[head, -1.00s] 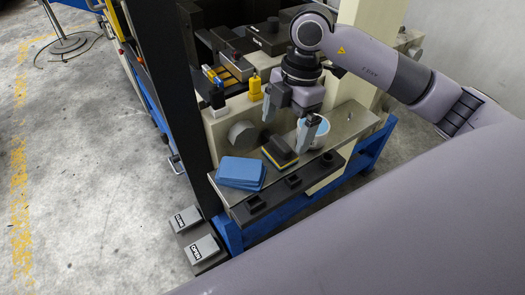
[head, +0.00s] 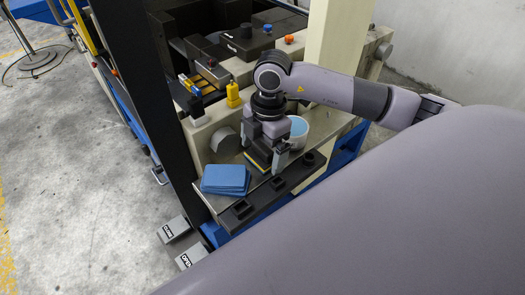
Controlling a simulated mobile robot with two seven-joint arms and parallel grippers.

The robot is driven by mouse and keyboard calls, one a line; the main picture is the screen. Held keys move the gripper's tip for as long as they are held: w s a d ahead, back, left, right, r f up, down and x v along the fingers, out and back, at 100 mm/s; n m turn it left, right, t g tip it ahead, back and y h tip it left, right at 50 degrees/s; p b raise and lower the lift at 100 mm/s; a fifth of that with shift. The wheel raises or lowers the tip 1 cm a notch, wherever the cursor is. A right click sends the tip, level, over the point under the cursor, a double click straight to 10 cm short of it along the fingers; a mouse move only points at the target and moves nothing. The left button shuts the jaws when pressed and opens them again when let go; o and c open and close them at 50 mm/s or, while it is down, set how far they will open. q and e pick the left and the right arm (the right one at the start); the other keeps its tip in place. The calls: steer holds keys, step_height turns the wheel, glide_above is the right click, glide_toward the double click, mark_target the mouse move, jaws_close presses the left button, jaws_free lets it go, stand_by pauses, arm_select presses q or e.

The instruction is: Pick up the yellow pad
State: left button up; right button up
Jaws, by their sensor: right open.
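The yellow pad (head: 256,163) is a small block with a dark top and a yellow layer along its side. It lies on the metal shelf (head: 318,138) at the front of the press, just right of a stack of blue pads (head: 225,179). My right gripper (head: 264,153) points down over the pad, with its open fingers on either side of it. The gripper hides part of the pad, and I cannot tell whether the fingers touch it. My left gripper is out of view.
A white tub with a blue inside (head: 298,126) stands close behind the right gripper. A dark rail with square sockets (head: 243,208) runs along the shelf's front edge. A yellow bottle-like part (head: 233,95) stands farther back. A dark upright post (head: 165,100) rises at left.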

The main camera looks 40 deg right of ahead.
mark_target(262, 146)
steer(key=c, duration=1)
steer(key=shift+r, duration=0.1)
step_height(262, 146, up, 20)
steer(key=shift+f+p, duration=0.1)
steer(key=shift+p, duration=0.35)
